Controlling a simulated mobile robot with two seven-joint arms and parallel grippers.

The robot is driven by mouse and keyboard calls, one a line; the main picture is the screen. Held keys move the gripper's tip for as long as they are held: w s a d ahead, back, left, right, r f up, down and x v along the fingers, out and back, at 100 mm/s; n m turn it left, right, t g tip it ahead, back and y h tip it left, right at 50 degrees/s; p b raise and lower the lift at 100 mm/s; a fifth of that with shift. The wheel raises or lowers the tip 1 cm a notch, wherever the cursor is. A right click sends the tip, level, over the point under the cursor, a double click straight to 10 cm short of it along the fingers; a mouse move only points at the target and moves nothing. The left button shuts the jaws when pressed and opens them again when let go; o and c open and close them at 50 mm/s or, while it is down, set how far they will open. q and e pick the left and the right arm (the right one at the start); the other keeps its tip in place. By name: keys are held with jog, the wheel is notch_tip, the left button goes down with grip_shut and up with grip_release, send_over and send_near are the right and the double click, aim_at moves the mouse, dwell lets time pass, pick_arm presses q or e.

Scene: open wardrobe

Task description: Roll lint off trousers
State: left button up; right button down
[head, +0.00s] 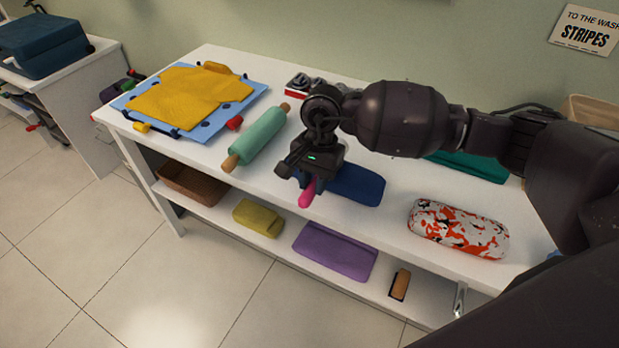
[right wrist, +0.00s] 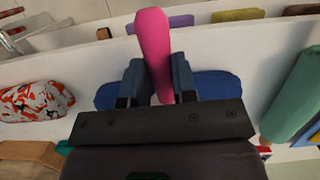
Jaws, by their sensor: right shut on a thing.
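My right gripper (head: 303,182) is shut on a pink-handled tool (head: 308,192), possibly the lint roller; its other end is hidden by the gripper. In the right wrist view the pink handle (right wrist: 153,42) sticks out between the two fingers (right wrist: 157,80). A dark blue folded cloth (head: 360,186), possibly the trousers, lies flat on the white table beside and partly behind the gripper. It also shows behind the fingers in the right wrist view (right wrist: 222,86). I cannot tell whether the tool touches the cloth. My left gripper is not in view.
On the white table (head: 395,228) are a green roller with wooden ends (head: 262,137), a yellow garment on a blue board (head: 190,97), and a red-and-white patterned roll (head: 458,229). The lower shelf holds a purple cloth (head: 335,251), a yellow cloth (head: 258,218) and a brush (head: 400,284).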

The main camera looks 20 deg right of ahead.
jog(key=shift+s+d, duration=0.1)
jog(key=shift+s, duration=0.05)
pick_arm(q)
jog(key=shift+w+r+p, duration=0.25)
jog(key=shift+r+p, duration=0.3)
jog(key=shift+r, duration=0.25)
pick_arm(e)
jog(key=shift+s+d, duration=1.6)
jog(key=shift+s, duration=0.15)
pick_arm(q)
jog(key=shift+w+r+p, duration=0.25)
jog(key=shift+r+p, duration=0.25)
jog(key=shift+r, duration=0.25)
pick_arm(e)
jog(key=shift+s+d, duration=1.6)
jog(key=shift+s, duration=0.15)
jog(key=shift+r, duration=0.15)
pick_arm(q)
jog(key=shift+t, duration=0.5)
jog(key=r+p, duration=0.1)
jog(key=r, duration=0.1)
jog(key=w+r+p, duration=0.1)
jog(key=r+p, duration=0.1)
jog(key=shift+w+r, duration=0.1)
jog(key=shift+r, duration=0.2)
pick_arm(e)
jog(key=s+a+v, duration=0.1)
jog(key=v, duration=0.6)
jog(key=shift+r, duration=0.5)
